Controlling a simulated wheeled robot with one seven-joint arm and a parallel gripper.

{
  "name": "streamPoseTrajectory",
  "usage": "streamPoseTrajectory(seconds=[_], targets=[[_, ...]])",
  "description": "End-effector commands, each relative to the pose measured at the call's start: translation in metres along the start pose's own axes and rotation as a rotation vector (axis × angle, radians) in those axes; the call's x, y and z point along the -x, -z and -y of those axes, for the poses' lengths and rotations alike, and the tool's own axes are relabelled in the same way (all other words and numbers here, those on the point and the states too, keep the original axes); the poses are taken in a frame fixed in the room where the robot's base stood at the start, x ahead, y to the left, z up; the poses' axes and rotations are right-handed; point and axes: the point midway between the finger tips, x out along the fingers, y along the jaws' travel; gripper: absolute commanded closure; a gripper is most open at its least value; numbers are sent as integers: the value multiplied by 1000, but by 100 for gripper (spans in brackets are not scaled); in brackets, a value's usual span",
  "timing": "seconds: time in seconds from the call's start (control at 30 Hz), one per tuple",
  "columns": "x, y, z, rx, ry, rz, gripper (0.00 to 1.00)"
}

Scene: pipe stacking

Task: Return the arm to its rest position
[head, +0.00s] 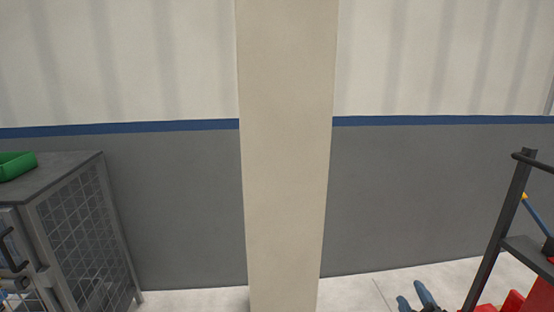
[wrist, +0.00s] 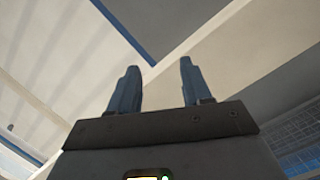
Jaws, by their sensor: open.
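My gripper (wrist: 160,68) shows in the wrist view with its two blue-grey fingers apart and nothing between them. In the head view, the blue fingertips of my gripper (head: 414,298) just show at the bottom edge, right of the middle. The rest of my arm is below that picture. No pipe shows in either view.
A beige pillar (head: 287,150) stands in the middle of the head view, before a grey and white wall (head: 180,200). A dark-framed red cart (head: 500,230) stands at right. Pale floor shows between.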

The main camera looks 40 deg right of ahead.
Motion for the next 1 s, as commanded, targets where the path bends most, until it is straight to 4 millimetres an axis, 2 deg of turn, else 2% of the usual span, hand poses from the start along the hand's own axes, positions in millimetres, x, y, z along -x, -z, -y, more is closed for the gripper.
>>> streamPoseTrajectory(seconds=[0.03,0.1,0.3,0.47,0.6,0.7,0.8,0.9,1.0], targets=[[26,15,10,-37,46,-35,52],[58,33,22,-100,102,-82,52],[152,75,36,-285,273,-185,52],[225,102,28,-436,416,-236,52],[283,120,7,-566,543,-255,52],[319,132,-13,-655,629,-254,52],[346,140,-32,-730,700,-244,52],[363,146,-48,-787,750,-231,52],[372,150,-57,-820,780,-222,52]])
